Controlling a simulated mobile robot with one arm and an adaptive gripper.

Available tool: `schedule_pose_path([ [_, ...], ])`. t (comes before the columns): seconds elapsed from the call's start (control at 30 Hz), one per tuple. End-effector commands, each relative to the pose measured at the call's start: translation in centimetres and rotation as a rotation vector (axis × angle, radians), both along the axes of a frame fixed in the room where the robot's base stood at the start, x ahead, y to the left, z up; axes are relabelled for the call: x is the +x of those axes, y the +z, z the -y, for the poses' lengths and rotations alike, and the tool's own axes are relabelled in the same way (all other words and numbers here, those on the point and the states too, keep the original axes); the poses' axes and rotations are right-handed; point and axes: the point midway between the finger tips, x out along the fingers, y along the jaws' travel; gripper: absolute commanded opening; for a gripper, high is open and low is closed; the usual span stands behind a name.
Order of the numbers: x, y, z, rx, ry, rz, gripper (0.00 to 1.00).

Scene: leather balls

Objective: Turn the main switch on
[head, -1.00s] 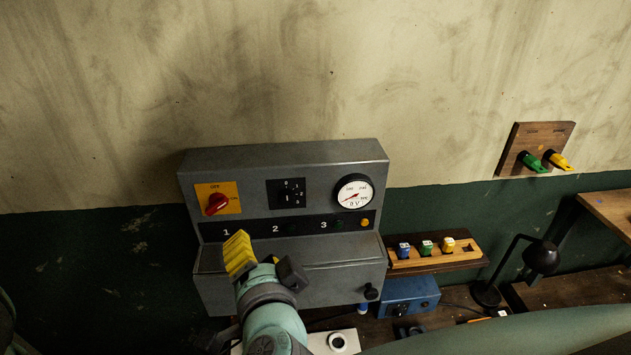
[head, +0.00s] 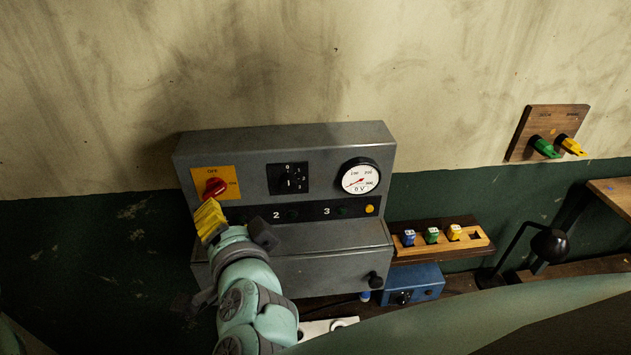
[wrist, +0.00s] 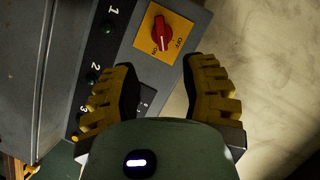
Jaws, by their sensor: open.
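The main switch is a red rotary knob (head: 215,188) on a yellow plate (head: 228,176) marked OFF at the top and ON at the right. It sits at the upper left of a grey control panel (head: 237,151). In the wrist view the knob (wrist: 161,35) lies ahead of the fingertips, and its white mark points roughly between the OFF and ON labels. My gripper (head: 237,223) is in front of the panel, just below and right of the knob. In the wrist view my gripper (wrist: 160,70) is open with nothing between its yellow-padded fingers, apart from the knob.
The panel also holds a black selector (head: 287,179), a round gauge (head: 359,177) and an orange light (head: 369,209). To the right are a wooden rack (head: 398,252) with coloured cubes, a blue box (head: 420,284) and a black lamp (head: 548,243).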

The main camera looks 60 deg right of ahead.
Motion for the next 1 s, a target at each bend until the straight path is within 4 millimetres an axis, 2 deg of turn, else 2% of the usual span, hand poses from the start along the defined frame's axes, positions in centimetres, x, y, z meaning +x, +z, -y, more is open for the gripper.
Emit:
schedule_pose_path([
  [1.0,6.5,-1.1,3.9,-0.006,0.002,0.005,0.44],
])
